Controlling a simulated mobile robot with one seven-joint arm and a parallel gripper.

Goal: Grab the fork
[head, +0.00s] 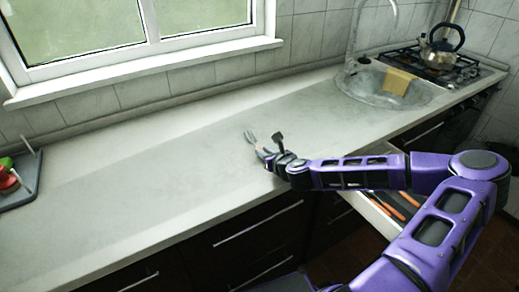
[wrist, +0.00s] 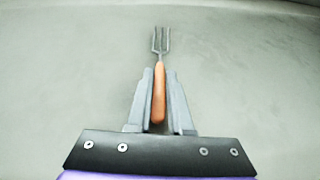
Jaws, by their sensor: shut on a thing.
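The fork (wrist: 159,88) has grey metal tines and an orange-brown handle. In the wrist view it points away from me, with its handle between the two grey fingers of my gripper (wrist: 160,84). The fingers are shut on the handle. In the head view the fork's tines (head: 249,136) show just beyond my gripper (head: 265,152), over the middle of the counter. Most of the handle is hidden there by the gripper. I cannot tell whether the fork touches the counter or is slightly above it.
The counter (head: 150,170) is clear around the gripper. A tray (head: 27,179) with red and green items is at the far left. A sink (head: 385,90) with a yellow cloth and a stove with a kettle (head: 440,48) are at the right. An open drawer (head: 392,207) with orange-handled items lies below my arm.

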